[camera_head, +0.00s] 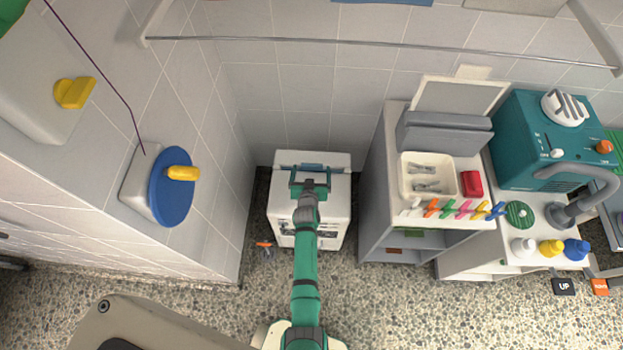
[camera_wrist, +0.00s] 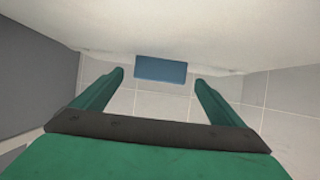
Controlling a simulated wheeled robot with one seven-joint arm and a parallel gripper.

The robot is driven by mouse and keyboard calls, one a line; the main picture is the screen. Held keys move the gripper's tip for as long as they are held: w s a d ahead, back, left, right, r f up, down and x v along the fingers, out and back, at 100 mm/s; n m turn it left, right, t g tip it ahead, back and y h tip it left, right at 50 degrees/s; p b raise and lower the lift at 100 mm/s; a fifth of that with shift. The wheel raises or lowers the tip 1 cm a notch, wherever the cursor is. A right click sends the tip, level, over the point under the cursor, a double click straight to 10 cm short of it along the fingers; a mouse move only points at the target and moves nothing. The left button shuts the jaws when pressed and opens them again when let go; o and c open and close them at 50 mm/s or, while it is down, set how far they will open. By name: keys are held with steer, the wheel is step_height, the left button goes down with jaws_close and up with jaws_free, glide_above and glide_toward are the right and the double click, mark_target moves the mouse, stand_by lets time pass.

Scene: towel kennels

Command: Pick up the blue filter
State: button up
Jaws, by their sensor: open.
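The blue filter (camera_wrist: 160,69) shows in the wrist view as a flat blue rectangle at the edge of a white surface, centred between my fingertips and beyond them. In the head view a narrow blue strip, which looks like the filter (camera_head: 312,166), lies near the back of the top of a white appliance (camera_head: 340,200). My gripper (camera_head: 310,174) is over that top, just in front of the strip. Its fingers (camera_wrist: 159,76) are spread with nothing between them, and I see no contact with the filter. The lower part of the filter is hidden.
A white counter (camera_head: 455,220) with a tray (camera_head: 403,175), a red block (camera_head: 472,184) and coloured clips stands right of the appliance. A tiled wall (camera_head: 295,80) is close behind. A blue disc (camera_head: 172,200) with a yellow handle is on the left.

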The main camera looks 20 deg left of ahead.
steer(key=shift+x, duration=0.8)
steer(key=shift+d, duration=0.1)
steer(key=shift+s+r, duration=0.1)
steer(key=c, duration=1.5)
steer(key=shift+r, duration=0.1)
